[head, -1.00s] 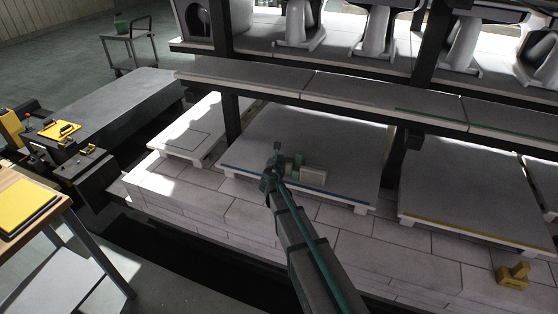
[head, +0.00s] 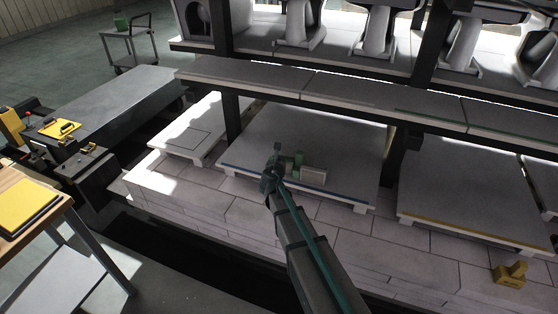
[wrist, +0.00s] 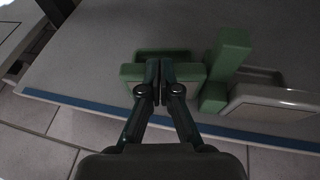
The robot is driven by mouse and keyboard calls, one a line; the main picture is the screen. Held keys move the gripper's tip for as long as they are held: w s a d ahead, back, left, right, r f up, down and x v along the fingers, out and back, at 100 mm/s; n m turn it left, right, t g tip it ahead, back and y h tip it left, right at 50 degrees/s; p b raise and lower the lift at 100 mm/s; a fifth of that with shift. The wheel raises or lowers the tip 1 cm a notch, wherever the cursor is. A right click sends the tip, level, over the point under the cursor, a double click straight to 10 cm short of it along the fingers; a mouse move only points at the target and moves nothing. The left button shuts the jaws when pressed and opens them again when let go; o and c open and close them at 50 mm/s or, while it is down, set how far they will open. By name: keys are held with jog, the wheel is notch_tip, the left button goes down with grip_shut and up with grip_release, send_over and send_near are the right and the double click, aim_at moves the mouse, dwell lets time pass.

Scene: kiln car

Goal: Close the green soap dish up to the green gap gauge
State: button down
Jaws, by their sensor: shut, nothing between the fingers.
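The green soap dish (wrist: 130,73) lies on the grey kiln shelf (wrist: 80,70) in the wrist view, a shallow rectangular dish. My gripper (wrist: 160,68) is shut and empty, its fingertips over the dish's near side and hiding its middle. Whether they touch it is unclear. The green gap gauge (wrist: 228,58), with an upright block and a lower foot, stands just right of the dish. Any gap between them is very small, and I cannot tell if they touch. In the head view the gauge (head: 299,158) is small, and my gripper (head: 270,178) partly hides the dish.
A white block with a beige face (wrist: 270,103) sits against the gauge's right side. The shelf's blue front edge (wrist: 100,108) runs close in front. A dark upper shelf beam (head: 330,101) and posts (head: 231,118) stand behind. The shelf is clear to the left.

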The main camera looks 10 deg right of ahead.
jog(key=s+a+b, duration=0.2)
jog(key=s+a, duration=0.2)
jog(key=s, duration=0.7)
jog(key=w+d, duration=0.1)
jog(key=w, duration=0.2)
jog(key=w+d, duration=0.2)
jog(key=w, duration=0.2)
jog(key=w+d, duration=0.1)
jog(key=w, duration=0.3)
jog(key=shift+w+d+f, duration=0.15)
jog(key=shift+w+d, duration=0.05)
jog(key=shift+d, duration=0.05)
jog(key=shift+s+f, duration=0.15)
jog(key=shift+f, duration=0.2)
jog(key=shift+f, duration=0.1)
jog(key=shift+s+a, duration=0.2)
jog(key=shift+s, duration=0.5)
jog(key=shift+f, duration=0.1)
